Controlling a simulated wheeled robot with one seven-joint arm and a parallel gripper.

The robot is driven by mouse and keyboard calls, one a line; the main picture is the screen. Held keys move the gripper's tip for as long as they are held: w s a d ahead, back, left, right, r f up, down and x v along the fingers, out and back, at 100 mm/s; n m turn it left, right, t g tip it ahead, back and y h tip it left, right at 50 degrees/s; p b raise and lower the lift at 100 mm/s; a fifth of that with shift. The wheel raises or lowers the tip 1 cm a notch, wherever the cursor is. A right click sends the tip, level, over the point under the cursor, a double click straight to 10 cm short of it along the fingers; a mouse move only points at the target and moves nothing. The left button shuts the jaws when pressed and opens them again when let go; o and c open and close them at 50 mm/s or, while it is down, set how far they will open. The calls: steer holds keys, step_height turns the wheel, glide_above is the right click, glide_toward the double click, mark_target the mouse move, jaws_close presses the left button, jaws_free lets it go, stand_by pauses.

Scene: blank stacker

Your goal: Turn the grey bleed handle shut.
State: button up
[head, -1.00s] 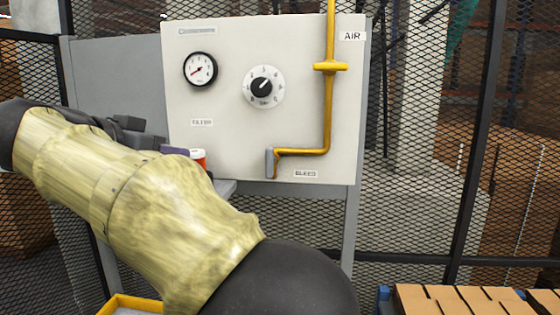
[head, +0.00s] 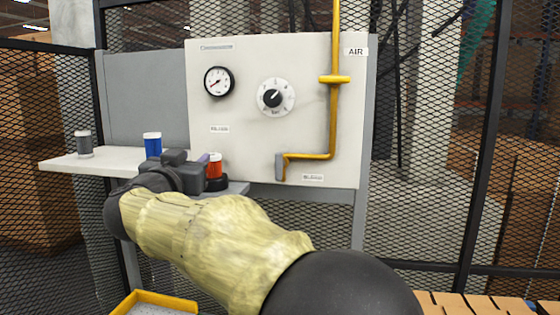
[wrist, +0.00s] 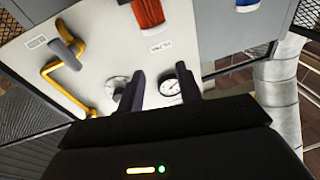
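The grey bleed handle (head: 280,167) hangs about vertical at the left end of the lower yellow pipe, left of the BLEED label. In the wrist view the handle (wrist: 67,53) shows at the upper left, beside the bent yellow pipe. In the head view my gripper (head: 205,160) is to the left of the handle, in front of the lower left of the panel (head: 240,150), partly hidden by my wrist.
A red-and-white filter part (head: 214,165) stands close by my fingers. A gauge (head: 219,82) and a dial (head: 276,97) are on the panel. A blue cup (head: 152,145) and a grey cup (head: 84,144) are on the shelf (head: 62,164). A yellow-rimmed tray (head: 155,297) lies below.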

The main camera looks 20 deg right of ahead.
steer(key=s+f+n+g+y, duration=0.2)
steer(key=f+n+y, duration=0.25)
steer(key=f, duration=0.85)
steer(key=s+f+n+g+y, duration=0.1)
steer(key=f+n+g+y, duration=0.15)
steer(key=f+y, duration=0.7)
steer(key=s+d+f+g+h, duration=0.2)
steer(key=s+d+f+g, duration=0.1)
steer(key=s+f, duration=0.7)
steer(key=s+d+f+g+h, duration=0.2)
steer(key=s+f+g, duration=0.4)
steer(key=s+f, duration=0.5)
steer(key=shift+d+f, duration=0.25)
steer(key=shift+d, duration=0.35)
steer(key=shift+g, duration=0.25)
